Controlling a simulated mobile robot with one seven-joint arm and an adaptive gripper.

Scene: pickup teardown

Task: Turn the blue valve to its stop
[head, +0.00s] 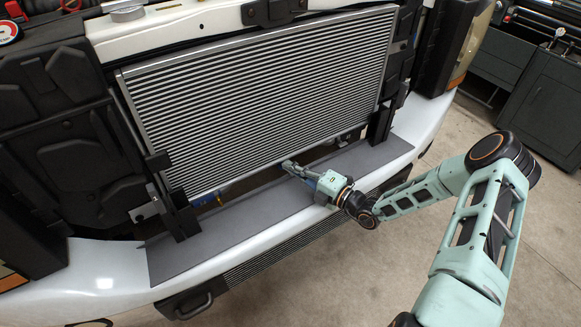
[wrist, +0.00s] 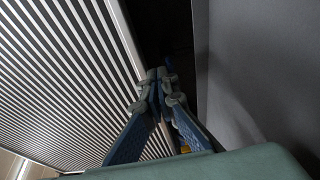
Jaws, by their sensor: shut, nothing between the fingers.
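A small blue part that looks like the blue valve (head: 205,199) shows in the head view, low at the left under the radiator's bottom edge and partly hidden. My gripper (head: 288,166) is at the radiator's lower edge, well to the right of that part and apart from it. In the wrist view my gripper (wrist: 158,75) has its fingertips together, with nothing between them. A tiny blue spot (wrist: 168,62) shows in the dark just past the fingertips; I cannot tell whether it is the valve.
The finned radiator (head: 265,90) stands close beside my gripper. A grey shelf panel (head: 240,218) lies in front of it, with a narrow dark gap between. Black brackets (head: 172,195) flank the radiator. Open floor (head: 545,215) is at the right.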

